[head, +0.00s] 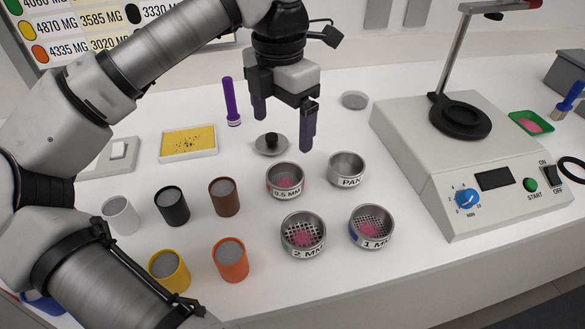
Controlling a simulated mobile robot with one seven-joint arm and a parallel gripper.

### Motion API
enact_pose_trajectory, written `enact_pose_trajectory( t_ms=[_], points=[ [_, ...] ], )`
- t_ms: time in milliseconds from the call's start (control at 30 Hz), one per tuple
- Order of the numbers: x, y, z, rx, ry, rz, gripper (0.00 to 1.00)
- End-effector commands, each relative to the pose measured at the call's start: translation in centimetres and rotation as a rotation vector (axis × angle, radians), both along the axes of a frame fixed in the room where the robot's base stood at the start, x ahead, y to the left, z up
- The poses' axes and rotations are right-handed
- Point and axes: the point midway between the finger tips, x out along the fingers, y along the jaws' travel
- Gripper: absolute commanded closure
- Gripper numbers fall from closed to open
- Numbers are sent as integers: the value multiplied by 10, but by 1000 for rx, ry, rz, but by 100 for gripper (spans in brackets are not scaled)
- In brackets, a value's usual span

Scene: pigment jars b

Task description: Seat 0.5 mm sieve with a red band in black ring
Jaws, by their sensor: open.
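The 0.5 mm sieve (285,181) is a round metal sieve with a red band and a "0.5 MM" label, standing on the white table with pink powder in it. The black ring (460,118) is on the shaker machine at the right, around the foot of its metal post, and looks empty. My gripper (281,130) points down with its two dark fingers apart. It is open and empty, above and behind the 0.5 mm sieve, and appears not to touch it.
The pan (346,170), 2 mm sieve (303,236) and 1 mm sieve (371,228) stand close around. A knobbed lid (271,143), purple tube (231,103) and yellow tray (188,142) are behind. Several coloured jars, including an orange one (231,262), stand left. The shaker (455,175) fills the right.

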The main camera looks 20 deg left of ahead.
Motion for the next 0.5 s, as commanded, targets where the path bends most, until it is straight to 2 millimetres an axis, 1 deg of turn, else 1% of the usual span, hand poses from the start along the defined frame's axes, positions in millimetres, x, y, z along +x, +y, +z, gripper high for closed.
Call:
enact_pose_trajectory(
  t_ms=[67, 300, 400, 500],
  points=[
    [-1, 0, -11, -2, 3, 0, 10],
    [-1, -1, -57, -4, 2, -2, 10],
    [-1, 0, -71, -3, 1, -1, 10],
    [0, 0, -80, -2, 0, -1, 10]
  ],
)
